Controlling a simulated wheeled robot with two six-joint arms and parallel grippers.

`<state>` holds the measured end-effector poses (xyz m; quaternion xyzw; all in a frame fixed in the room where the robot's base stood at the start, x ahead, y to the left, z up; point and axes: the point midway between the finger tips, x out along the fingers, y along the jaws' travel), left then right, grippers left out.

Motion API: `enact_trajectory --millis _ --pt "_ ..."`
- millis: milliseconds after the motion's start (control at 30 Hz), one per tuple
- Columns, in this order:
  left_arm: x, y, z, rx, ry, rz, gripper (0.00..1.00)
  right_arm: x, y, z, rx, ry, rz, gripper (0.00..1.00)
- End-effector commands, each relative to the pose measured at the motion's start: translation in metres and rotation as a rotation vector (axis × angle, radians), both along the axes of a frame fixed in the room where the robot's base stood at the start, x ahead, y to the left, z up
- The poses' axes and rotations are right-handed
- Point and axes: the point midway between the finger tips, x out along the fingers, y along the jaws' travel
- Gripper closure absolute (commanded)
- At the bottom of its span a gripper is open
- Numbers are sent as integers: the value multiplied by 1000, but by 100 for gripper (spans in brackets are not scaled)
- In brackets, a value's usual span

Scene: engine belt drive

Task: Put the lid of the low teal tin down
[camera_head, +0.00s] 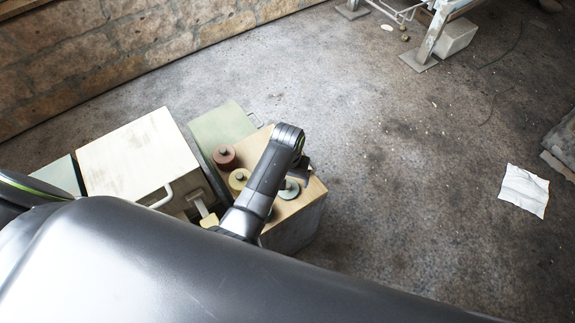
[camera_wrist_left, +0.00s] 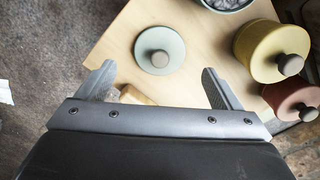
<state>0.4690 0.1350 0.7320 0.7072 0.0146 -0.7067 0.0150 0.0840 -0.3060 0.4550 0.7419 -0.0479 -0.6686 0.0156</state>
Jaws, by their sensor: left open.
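The teal lid (camera_wrist_left: 160,50) with its brown knob lies flat on the pale wooden top (camera_wrist_left: 120,40) in the left wrist view. It also shows in the head view (camera_head: 289,189), near the wooden top's right side. An open pale tin (camera_wrist_left: 228,5) with dark grey contents is cut off at the wrist view's top edge, apart from the lid. My left gripper (camera_wrist_left: 157,72) is open and empty, with the lid just beyond its fingertips. In the head view my left gripper (camera_head: 303,170) is beside the lid, and my arm hides part of the wooden top. My right gripper is not in view.
A yellow tin (camera_wrist_left: 265,50) and a red tin (camera_wrist_left: 290,98) stand lidded beside the open tin. The concrete floor (camera_head: 400,200) to the right is mostly clear.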

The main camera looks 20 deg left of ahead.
Motion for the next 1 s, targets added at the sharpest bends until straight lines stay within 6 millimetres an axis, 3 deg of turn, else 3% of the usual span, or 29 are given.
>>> enact_trajectory --millis 200,400,1000 --pt "1 -1 42 -1 -3 0 13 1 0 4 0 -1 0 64" --pt "0 0 61 0 -1 -1 13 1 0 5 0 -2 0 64" --pt "0 0 64 0 1 -1 13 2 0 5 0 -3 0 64"
